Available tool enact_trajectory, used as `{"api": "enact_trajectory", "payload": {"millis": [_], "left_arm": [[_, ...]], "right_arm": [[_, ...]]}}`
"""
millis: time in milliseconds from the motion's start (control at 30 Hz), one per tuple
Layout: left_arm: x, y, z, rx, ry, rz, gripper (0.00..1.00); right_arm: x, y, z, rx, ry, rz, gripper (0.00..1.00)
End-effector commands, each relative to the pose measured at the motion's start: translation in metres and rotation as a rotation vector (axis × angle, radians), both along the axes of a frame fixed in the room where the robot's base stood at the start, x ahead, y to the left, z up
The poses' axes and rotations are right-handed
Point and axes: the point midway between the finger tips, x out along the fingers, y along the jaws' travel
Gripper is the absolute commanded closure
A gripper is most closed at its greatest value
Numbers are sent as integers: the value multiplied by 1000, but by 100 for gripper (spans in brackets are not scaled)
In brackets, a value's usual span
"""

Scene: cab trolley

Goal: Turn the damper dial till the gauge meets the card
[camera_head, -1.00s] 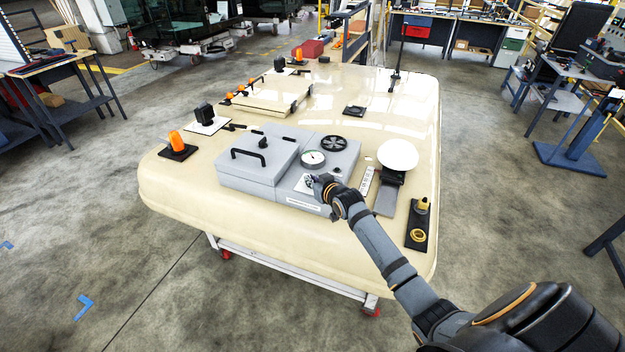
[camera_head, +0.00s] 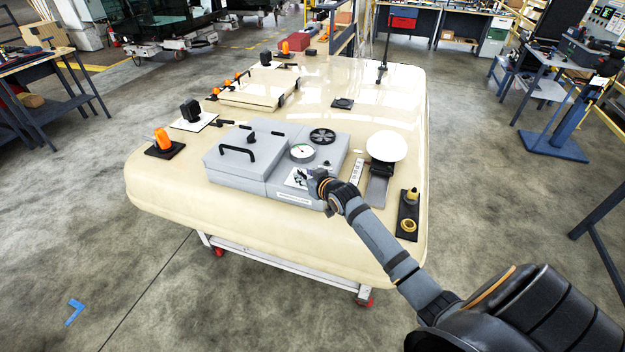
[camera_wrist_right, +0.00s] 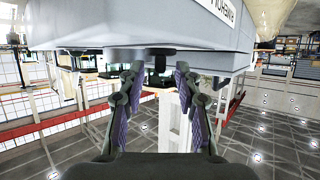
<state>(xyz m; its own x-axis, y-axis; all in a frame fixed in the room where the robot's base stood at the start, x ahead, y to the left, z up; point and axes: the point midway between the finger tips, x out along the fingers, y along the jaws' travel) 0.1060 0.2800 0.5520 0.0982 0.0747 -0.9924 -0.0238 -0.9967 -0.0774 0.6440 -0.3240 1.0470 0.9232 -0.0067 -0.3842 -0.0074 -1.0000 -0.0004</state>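A grey unit (camera_head: 243,171) sits on the cream cab roof panel and carries a round gauge (camera_head: 302,153) with a pale face. The needle is too small to read. A white plate (camera_head: 294,182) lies on the unit below the gauge. A narrow white card (camera_head: 357,170) with dark marks lies beside the unit, too small to read. My right gripper (camera_head: 312,180) is over the front right of the unit, by the plate. In the right wrist view, its fingers (camera_wrist_right: 160,88) are apart, with a dark knob-like part (camera_wrist_right: 162,62) beyond them. The damper dial cannot be made out clearly.
A black vent wheel (camera_head: 322,136), a white dome (camera_head: 386,146) and a black tray with yellow parts (camera_head: 408,213) stand near my right arm. An orange beacon (camera_head: 163,140) is at the left. The panel's front part is clear.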

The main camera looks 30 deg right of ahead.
Motion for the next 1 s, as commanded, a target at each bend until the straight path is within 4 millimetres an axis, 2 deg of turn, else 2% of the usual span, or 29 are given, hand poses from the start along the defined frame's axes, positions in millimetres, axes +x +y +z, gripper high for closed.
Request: {"api": "enact_trajectory", "payload": {"millis": [200, 400, 567, 1000], "left_arm": [[1, -1, 0, -1, -1, 0, 100], [1, -1, 0, -1, -1, 0, 100], [1, -1, 0, -1, -1, 0, 100], [1, -1, 0, -2, -1, 0, 100]], "right_arm": [[-52, 0, 21, -10, 2, 4, 66], [-82, 0, 33, -8, 2, 2, 66], [-90, 1, 37, -1, 1, 2, 66], [-90, 1, 37, -1, 0, 1, 66]]}}
